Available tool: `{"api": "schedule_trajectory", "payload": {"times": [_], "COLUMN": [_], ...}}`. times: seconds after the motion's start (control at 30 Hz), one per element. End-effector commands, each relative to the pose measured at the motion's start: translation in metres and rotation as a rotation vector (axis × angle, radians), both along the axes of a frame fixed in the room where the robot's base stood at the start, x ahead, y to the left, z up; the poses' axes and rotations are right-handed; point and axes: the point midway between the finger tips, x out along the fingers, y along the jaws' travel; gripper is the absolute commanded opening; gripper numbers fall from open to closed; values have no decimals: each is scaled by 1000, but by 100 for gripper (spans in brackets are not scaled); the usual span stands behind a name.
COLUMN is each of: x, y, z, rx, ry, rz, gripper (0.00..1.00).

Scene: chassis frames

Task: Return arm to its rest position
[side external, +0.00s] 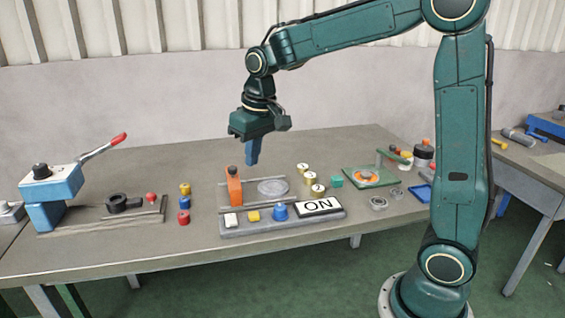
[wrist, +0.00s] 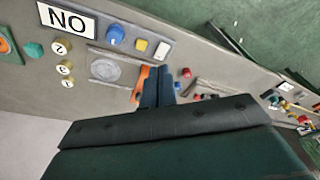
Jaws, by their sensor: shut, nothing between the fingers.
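My gripper (side external: 252,158) is a dark green block with blue fingers, pointing down above the workbench. The fingers are shut together with nothing between them. In the side view they hang behind and above an orange upright block (side external: 234,187), apart from the bench top. In the wrist view my gripper (wrist: 157,72) reaches up into the picture from the bottom, and its fingers cover part of the orange block (wrist: 141,84). My arm reaches out from the right, raised and bent at the elbow.
A control panel with an ON sign (side external: 318,207), a blue knob (side external: 280,211) and buttons lies at the bench front. A blue press (side external: 52,195) with a red-tipped lever stands left. Numbered brass cylinders (side external: 310,178) and a green plate (side external: 368,184) stand right. Air above the bench is clear.

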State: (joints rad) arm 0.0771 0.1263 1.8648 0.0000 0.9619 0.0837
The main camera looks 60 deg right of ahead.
Motion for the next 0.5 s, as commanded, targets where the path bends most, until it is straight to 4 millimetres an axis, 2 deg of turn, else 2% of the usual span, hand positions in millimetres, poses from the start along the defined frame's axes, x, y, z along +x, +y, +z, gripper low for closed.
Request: {"api": "schedule_trajectory", "payload": {"times": [0.2,0.5], "x": [-46,-109], "y": [9,19], "z": [25,42], "rx": [-7,-18], "ry": [-60,-140], "rz": [30,72], "gripper": [0,0]}}
